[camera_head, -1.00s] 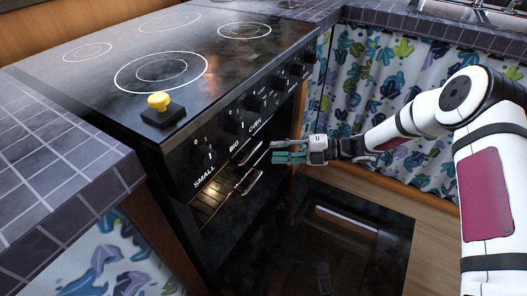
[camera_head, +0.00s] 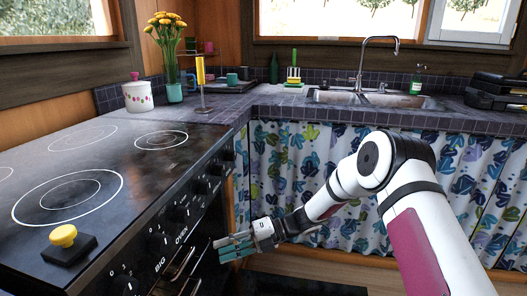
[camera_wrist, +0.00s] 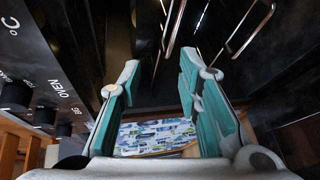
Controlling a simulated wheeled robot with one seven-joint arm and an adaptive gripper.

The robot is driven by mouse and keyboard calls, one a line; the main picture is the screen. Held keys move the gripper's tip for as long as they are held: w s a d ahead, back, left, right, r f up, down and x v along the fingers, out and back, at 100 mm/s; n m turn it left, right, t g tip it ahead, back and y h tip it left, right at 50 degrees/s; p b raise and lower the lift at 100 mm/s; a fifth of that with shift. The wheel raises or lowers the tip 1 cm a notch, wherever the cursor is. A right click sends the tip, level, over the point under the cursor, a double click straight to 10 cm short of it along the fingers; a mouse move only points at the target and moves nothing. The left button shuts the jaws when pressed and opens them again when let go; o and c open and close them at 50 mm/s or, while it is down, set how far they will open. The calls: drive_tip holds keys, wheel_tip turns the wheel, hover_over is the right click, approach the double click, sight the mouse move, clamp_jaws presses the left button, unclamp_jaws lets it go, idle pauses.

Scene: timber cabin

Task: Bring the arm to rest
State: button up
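My gripper (camera_head: 236,246) is in front of the oven, beside its knobbed front panel, with the white arm reaching in from the right. In the wrist view my gripper (camera_wrist: 158,75) shows its two teal-padded fingers spread apart with nothing between them. Metal rack bars (camera_wrist: 172,30) of the oven lie beyond the fingertips. The oven's open inside (camera_head: 183,268) shows only partly at the bottom of the head view.
The black stove (camera_head: 130,185) bears a yellow-knobbed black block (camera_head: 68,245) at its front corner. The tiled counter (camera_head: 285,103) and sink (camera_head: 340,97) lie behind. A patterned curtain (camera_head: 300,170) hangs under the counter, close behind my arm.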

drive_tip(key=s+d+r+n+h, duration=0.4)
drive_tip(key=s+d+r+n, duration=0.2)
drive_tip(key=s+r+n, duration=0.3)
drive_tip(key=s+d+r+n+h, duration=0.4)
drive_tip(key=s+d+r+n, duration=0.35)
drive_tip(key=r, duration=0.25)
drive_tip(key=s+d+r+n+t+h, duration=0.1)
drive_tip(key=s+d+n+t+h, duration=0.15)
drive_tip(key=s+d+n, duration=0.8)
drive_tip(key=s+d+r+n+t+h, duration=0.2)
drive_tip(key=s+d+n+h, duration=0.4)
drive_tip(key=s, duration=0.7)
wheel_tip(320, 180, up, 28)
drive_tip(key=d+t+y+p, duration=0.1)
drive_tip(key=t+y+p, duration=0.1)
drive_tip(key=p, duration=2.5)
drive_tip(key=shift+r+m+t, duration=0.25)
drive_tip(key=shift+m+t, duration=0.15)
drive_tip(key=shift+t, duration=0.45)
